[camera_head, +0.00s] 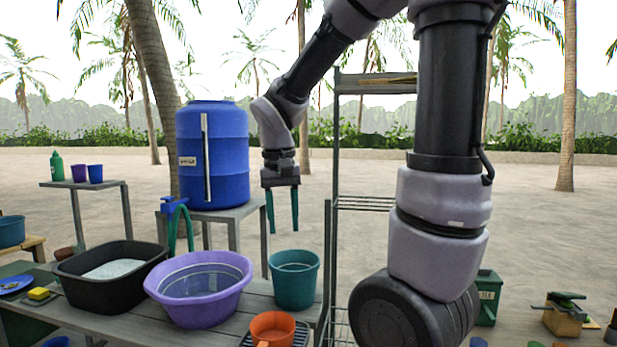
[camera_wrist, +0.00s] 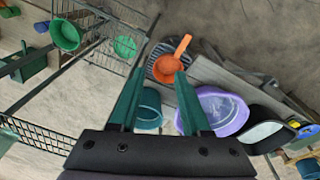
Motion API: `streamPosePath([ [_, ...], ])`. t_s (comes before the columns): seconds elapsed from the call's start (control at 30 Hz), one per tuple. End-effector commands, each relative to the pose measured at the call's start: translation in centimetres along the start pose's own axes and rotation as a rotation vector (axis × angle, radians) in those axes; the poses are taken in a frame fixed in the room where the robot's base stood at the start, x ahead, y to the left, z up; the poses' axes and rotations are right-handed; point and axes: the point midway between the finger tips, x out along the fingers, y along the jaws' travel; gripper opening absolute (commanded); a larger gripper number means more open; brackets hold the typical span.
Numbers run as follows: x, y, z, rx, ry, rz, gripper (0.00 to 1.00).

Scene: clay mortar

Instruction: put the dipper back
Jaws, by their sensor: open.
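The orange dipper (camera_head: 272,328) with a handle sits on a dark ribbed rack (camera_head: 297,335) at the front edge of the table. The dipper (camera_wrist: 168,68) also shows in the wrist view, its handle pointing up and to the right. My gripper (camera_head: 282,230) hangs pointing down above and behind the teal bucket, its two green fingers apart and empty. In the wrist view my gripper (camera_wrist: 158,90) is open, with the dipper lying beyond and between the fingertips, well apart from them.
A teal bucket (camera_head: 295,286), a purple basin (camera_head: 199,305) of water and a black tub (camera_head: 72,273) stand on the table. A blue barrel (camera_head: 228,150) with a tap stands behind. A metal shelf rack (camera_head: 331,260) rises close on the right.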

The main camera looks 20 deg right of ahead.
Motion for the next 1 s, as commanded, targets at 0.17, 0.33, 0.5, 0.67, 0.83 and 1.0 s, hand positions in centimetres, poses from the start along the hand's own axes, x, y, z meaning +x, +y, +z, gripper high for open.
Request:
streamPosePath([
  [0.17, -5.2, 2.7, 2.2, 0.07, 0.155, -0.205, 0.47],
  [0.33, -8.7, 4.3, 4.2, 0.109, 0.313, -0.336, 0.47],
  [0.5, -10.4, 5.0, 5.4, 0.125, 0.412, -0.396, 0.47],
  [0.67, -10.8, 5.1, 5.8, 0.129, 0.436, -0.41, 0.47],
  [0.83, -10.8, 5.1, 5.7, 0.128, 0.435, -0.41, 0.47],
  [1.0, -10.8, 5.1, 5.7, 0.128, 0.435, -0.41, 0.47],
])
